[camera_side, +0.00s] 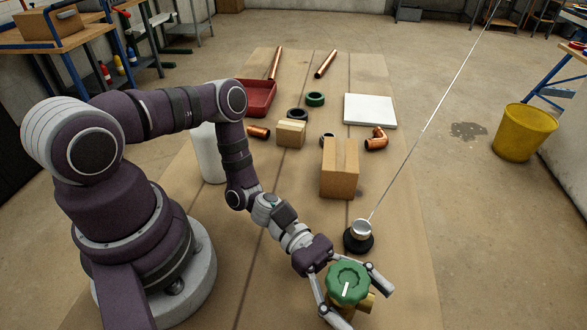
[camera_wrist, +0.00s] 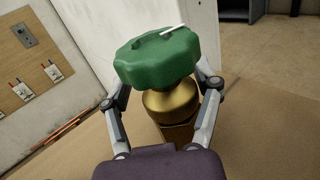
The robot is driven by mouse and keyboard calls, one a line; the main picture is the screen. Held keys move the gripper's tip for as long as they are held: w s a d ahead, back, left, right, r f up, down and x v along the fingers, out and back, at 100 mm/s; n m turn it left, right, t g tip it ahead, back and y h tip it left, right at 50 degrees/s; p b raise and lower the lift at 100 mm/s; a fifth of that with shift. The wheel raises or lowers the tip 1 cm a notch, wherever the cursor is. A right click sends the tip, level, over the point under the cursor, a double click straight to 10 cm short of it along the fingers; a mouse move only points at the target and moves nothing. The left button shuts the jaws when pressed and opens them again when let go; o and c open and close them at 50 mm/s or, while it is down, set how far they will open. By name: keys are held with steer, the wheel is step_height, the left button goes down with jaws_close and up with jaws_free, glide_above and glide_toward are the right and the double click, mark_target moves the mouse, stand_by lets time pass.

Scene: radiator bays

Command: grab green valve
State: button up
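The green valve (camera_side: 348,283) has a lobed green handwheel with a white mark on top and a brass body (camera_side: 365,303). It stands upright at the near end of the board in the side view. In the wrist view the green valve (camera_wrist: 158,57) fills the upper middle, above its brass body (camera_wrist: 170,103). My gripper (camera_side: 360,305) is open, with one finger on each side of the valve. In the wrist view my gripper (camera_wrist: 163,75) shows gaps between its fingers and the brass body. The fingertips are partly hidden behind the handwheel, so contact there cannot be told.
A black round base with a silver knob (camera_side: 361,229) and a thin rod stands just behind the valve. A cardboard box (camera_side: 339,170), copper elbow (camera_side: 377,139), white slab (camera_side: 370,110) and red tray (camera_side: 257,98) lie farther back. A yellow bucket (camera_side: 524,132) stands at right.

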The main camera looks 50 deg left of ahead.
jaws_close()
steer(key=shift+r, duration=0.15)
